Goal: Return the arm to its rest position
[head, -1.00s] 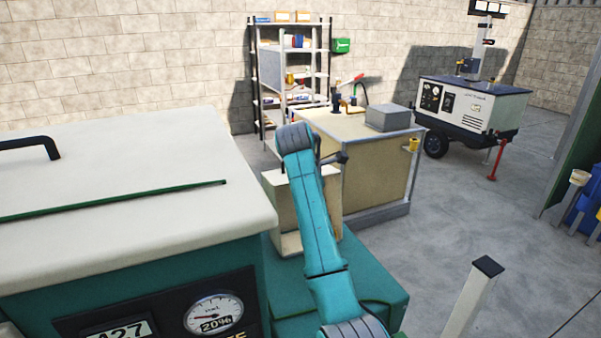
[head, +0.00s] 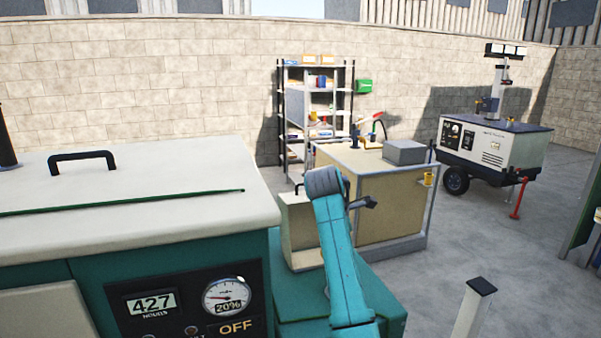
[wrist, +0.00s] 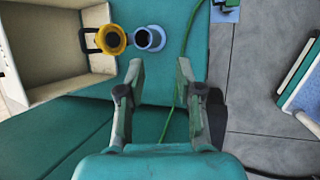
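My gripper (wrist: 160,82) shows in the wrist view with its two fingers apart and nothing between them. It points down over a teal surface (wrist: 165,125). My teal arm (head: 340,250) rises in the middle of the head view; the fingers cannot be made out there.
A cream open box (wrist: 45,75) stands left of the filler neck. A green hose or cable (wrist: 182,75) runs past the right finger. A teal generator with gauge (head: 228,296) fills the left. A workbench (head: 385,200), shelf (head: 315,85) and trailer generator (head: 493,148) stand behind.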

